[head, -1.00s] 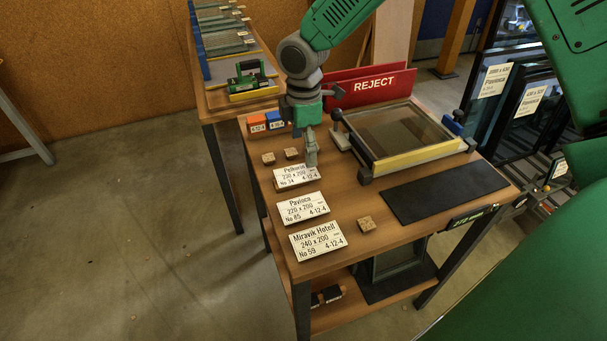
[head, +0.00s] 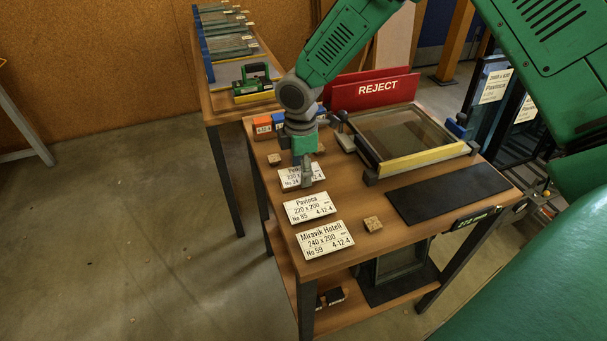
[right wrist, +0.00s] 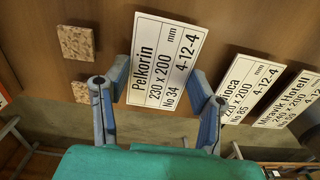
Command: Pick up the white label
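Three white labels lie flat in a row on the wooden table. The Pelkorin label (head: 290,182) is farthest back, then the Pavioca label (head: 312,208), then the Miravik Hotell label (head: 324,240) at the front. My right gripper (head: 306,180) points down over the Pelkorin label and hides part of it in the head view. In the right wrist view, the right gripper (right wrist: 160,82) is open, with its fingers on either side of the Pelkorin label (right wrist: 166,62). Whether the fingers touch it, I cannot tell. My left gripper is not in view.
Small cork-like blocks lie on the table, one (head: 373,224) beside the front label. A glass frame fixture (head: 425,160), a dark mat (head: 450,192) and a red REJECT bin (head: 375,90) stand to the right. Orange and blue boxes (head: 264,126) are behind the gripper.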

